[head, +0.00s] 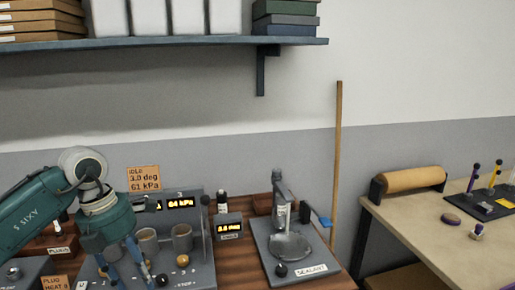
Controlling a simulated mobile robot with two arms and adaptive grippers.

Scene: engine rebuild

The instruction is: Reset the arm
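My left arm (45,215) is teal and comes in from the left, bending down at a pale wrist joint. My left gripper (128,275) points down in front of the grey bench unit, near its two cups. Its blue fingers look spread apart with nothing visible between them, though the tips are close to the bottom edge of the view. My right arm and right gripper are out of view.
A grey test unit (195,230) with lit displays stands behind the gripper. A sealant stand (290,248) is to its right on the wooden bench. A shelf (200,43) hangs above. A second table (420,215) with a tan roll is at right.

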